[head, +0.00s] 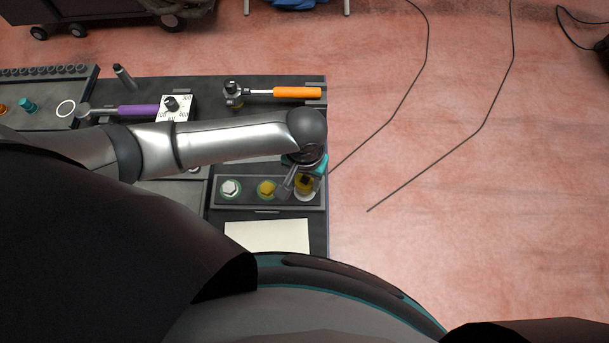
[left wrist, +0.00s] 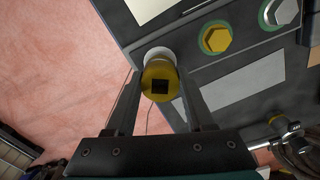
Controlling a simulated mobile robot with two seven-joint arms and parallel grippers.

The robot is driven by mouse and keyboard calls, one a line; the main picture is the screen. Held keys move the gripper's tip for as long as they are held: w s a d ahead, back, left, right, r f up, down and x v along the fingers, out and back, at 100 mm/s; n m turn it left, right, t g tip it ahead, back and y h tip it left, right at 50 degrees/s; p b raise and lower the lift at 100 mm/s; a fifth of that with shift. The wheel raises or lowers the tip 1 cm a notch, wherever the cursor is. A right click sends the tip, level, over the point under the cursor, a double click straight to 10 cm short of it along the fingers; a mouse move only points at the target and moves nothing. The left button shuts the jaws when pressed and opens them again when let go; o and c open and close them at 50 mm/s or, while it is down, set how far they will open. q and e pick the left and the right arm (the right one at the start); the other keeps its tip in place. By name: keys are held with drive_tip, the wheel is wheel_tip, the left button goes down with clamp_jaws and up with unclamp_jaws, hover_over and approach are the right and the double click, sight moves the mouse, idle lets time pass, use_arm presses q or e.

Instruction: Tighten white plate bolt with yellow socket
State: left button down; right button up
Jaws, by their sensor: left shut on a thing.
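The yellow socket (left wrist: 161,86) sits between the two fingers of my left gripper (left wrist: 158,94), its square drive hole facing the wrist camera. It also shows in the head view (head: 306,185), at the right end of a dark bolt plate (head: 249,204). A white round rim (left wrist: 157,54) shows behind the socket; whether the socket touches it or sits over a bolt is hidden. A white hex bolt (head: 230,187) and a yellow hex bolt (head: 266,188) stand on the plate to the left. My left gripper (head: 296,184) is shut on the socket. My right gripper is out of view.
An orange-handled wrench (head: 290,93) and a purple-handled wrench (head: 139,111) lie on the dark bench top. A white marked dial box (head: 175,107) is beside the purple one. A pale blank panel (head: 267,236) lies nearer. Open red floor with dark cables is to the right.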

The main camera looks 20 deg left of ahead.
use_arm(q)
drive_tip(key=shift+p, duration=0.3)
idle(0.5)
drive_tip(key=shift+f+b, duration=0.35)
drive_tip(key=shift+f, duration=0.75)
idle(0.4)
drive_tip(key=c, duration=0.9)
unclamp_jaws()
clamp_jaws()
